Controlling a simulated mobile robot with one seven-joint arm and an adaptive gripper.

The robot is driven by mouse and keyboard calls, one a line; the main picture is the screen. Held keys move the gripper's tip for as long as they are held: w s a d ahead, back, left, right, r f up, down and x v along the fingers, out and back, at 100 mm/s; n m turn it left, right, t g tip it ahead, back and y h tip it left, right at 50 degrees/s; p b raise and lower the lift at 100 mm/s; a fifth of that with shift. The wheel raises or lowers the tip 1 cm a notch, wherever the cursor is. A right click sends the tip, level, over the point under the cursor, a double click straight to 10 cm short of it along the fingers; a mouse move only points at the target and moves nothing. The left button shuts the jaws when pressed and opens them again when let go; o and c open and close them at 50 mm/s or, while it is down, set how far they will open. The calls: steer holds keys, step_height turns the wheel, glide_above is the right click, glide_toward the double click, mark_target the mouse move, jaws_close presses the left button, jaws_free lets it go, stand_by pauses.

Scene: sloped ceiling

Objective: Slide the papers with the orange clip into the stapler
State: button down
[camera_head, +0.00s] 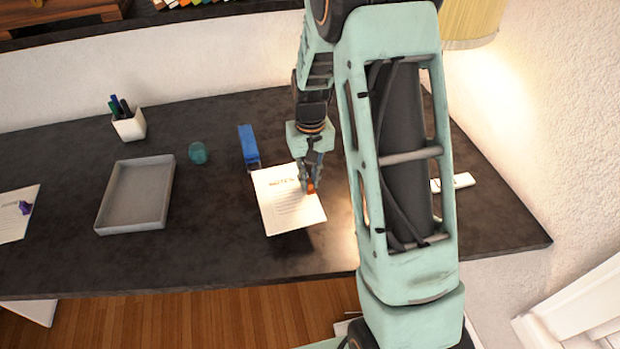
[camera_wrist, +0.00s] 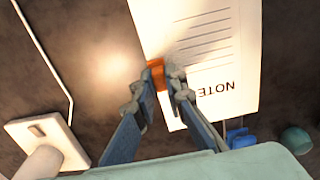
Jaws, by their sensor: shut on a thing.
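The white papers (camera_head: 284,208) are held above the dark desk, with a shadow below their front edge. The orange clip (camera_head: 309,188) sits on their right edge. My gripper (camera_head: 309,185) is shut on the orange clip; in the wrist view the fingertips (camera_wrist: 160,75) close around the clip (camera_wrist: 156,70) at the edge of the papers (camera_wrist: 215,45). The blue stapler (camera_head: 248,146) stands just behind the papers' far left corner. In the wrist view part of the stapler (camera_wrist: 240,138) shows beyond the papers' edge. I cannot tell whether paper and stapler touch.
A grey tray (camera_head: 137,194), a teal cup (camera_head: 198,153) and a white pen holder (camera_head: 129,124) stand to the left. Other papers with a purple clip (camera_head: 25,208) lie far left. A white lamp base (camera_wrist: 45,142) is on the right side of the desk.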

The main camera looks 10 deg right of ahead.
mark_target(310, 193)
stand_by(0.3)
steer(key=shift+f+b, duration=2.2)
steer(key=shift+f, duration=0.6)
steer(key=shift+w+a+p, duration=0.2)
steer(key=shift+w, duration=2.55)
steer(key=shift+w+a+p, duration=0.15)
steer(key=shift+w+a, duration=0.05)
steer(key=shift+w, duration=2.55)
steer(key=c, duration=1.9)
jaws_free()
